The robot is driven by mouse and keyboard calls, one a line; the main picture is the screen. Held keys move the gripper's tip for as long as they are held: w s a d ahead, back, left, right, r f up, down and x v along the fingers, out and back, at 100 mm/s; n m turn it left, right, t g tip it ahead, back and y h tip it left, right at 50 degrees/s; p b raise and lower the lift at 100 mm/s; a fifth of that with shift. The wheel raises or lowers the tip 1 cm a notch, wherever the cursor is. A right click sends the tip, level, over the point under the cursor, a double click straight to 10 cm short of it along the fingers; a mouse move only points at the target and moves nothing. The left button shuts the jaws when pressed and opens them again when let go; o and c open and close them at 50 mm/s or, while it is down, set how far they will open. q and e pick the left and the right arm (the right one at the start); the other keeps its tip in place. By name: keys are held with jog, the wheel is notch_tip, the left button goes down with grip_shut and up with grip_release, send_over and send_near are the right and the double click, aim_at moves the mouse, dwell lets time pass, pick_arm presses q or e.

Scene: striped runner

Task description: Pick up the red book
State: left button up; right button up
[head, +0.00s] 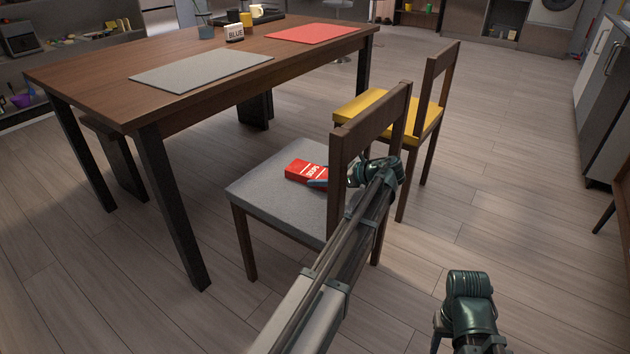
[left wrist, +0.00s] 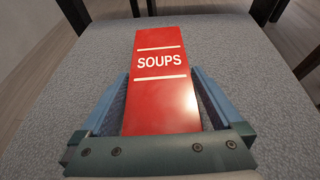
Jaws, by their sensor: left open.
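The red book (head: 304,171), marked "SOUPS", lies flat on the grey seat of the near chair (head: 270,200). In the left wrist view the red book (left wrist: 161,80) lies lengthwise, running from between my fingers to beyond their tips. My left gripper (head: 318,183) reaches in past the chair's backrest and is at the book's near end. In the left wrist view the left gripper (left wrist: 160,78) is open, with one blue finger on each side of the book. A narrow gap seems to show at each side. The backrest hides part of the gripper in the head view.
The chair's wooden backrest (head: 369,130) stands close beside my left arm. A second chair with a yellow seat (head: 385,108) stands behind. The wooden table (head: 110,75) holds a grey mat (head: 202,70), a red mat (head: 312,33) and a "BLUE" block (head: 235,33). Floor at right is clear.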

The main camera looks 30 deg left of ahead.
aim_at(319, 173)
pick_arm(q)
jog(key=shift+x, duration=0.8)
jog(key=c, duration=1.4)
jog(key=shift+o, duration=0.2)
jog(key=shift+r, duration=0.1)
jog(key=shift+r+p, duration=0.8)
jog(key=shift+r, duration=0.05)
notch_tip(319, 173, up, 2)
jog(key=shift+p, duration=1)
jog(key=d, duration=1.8)
jog(key=shift+w+f, duration=0.15)
